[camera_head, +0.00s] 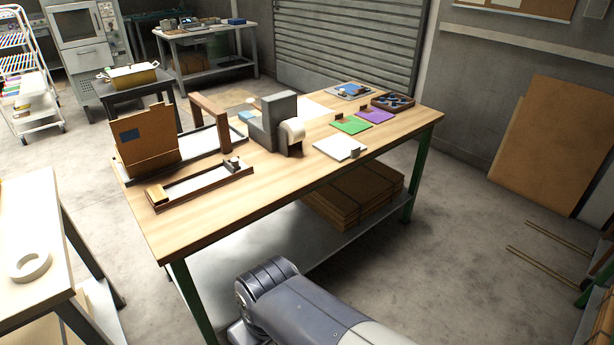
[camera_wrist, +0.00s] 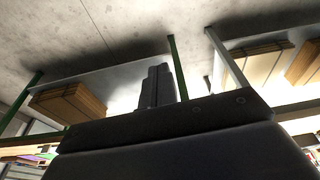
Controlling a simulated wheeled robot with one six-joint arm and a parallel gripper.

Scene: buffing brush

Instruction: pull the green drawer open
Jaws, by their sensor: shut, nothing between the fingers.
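I cannot make out a green drawer in either view. A flat green panel (camera_head: 351,125) with a small dark block at its edge lies on the wooden worktable (camera_head: 265,183), between a white panel (camera_head: 339,148) and a purple panel (camera_head: 375,115). In the wrist view my gripper (camera_wrist: 158,72) is shut and empty, its two dark fingers together. It is well away from the green panel, low near the table's green legs and lower shelf. In the head view my arm shows at the bottom, and the gripper cannot be made out.
A grey block-shaped machine with a pale roller (camera_head: 292,132) stands mid-table. A brown upright box (camera_head: 145,140) and a long narrow tray (camera_head: 199,184) are at the left. Cardboard (camera_head: 353,194) lies on the lower shelf. A second table (camera_head: 30,232) is at far left.

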